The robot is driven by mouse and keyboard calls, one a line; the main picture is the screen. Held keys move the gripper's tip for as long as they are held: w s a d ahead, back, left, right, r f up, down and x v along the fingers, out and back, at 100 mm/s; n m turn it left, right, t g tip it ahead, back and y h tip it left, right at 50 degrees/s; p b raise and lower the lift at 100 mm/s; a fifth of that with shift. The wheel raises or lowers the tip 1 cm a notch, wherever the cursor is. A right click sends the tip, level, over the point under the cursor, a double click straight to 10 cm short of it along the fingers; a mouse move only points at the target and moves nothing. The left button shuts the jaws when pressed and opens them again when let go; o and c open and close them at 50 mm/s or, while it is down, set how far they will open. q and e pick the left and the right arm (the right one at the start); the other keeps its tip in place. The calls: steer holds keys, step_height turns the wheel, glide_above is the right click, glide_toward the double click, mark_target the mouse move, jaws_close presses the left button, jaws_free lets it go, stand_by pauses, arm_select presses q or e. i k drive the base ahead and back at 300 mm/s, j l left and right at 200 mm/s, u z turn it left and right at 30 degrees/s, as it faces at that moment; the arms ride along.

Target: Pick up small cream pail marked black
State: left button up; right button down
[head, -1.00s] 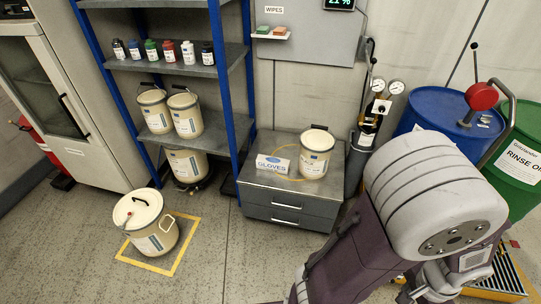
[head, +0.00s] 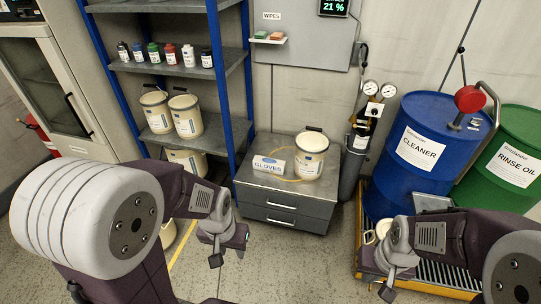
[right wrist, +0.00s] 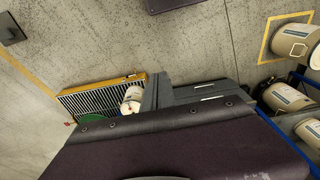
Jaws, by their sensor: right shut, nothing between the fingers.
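Several cream pails are in the head view. Two stand on the middle shelf (head: 187,115), one is low in the rack (head: 188,158), and one is on the grey drawer cabinet (head: 310,158). A small cream pail (head: 369,238) is on the drum pallet, partly hidden by my right arm; it also shows in the right wrist view (right wrist: 132,99). I cannot read a black mark on any of them. My left gripper (head: 228,256) hangs over the floor in front of the cabinet, apart from the pails. My right gripper (head: 387,292) is shut and empty, below the small pail in the picture.
A blue CLEANER drum (head: 425,150) and a green RINSE OIL drum (head: 512,165) stand on the yellow-edged pallet (head: 362,205). Small bottles (head: 170,54) line the upper shelf. The floor before the cabinet is clear.

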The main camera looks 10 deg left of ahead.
mark_target(312, 147)
steer(key=i+u, duration=0.25)
steer(key=i, duration=0.2)
steer(key=i+l+u, duration=0.2)
steer(key=i, duration=0.25)
steer(key=i+l+u, duration=0.25)
steer(key=i, duration=0.2)
steer(key=i+l+u, duration=0.25)
steer(key=i, duration=0.2)
steer(key=j, duration=0.1)
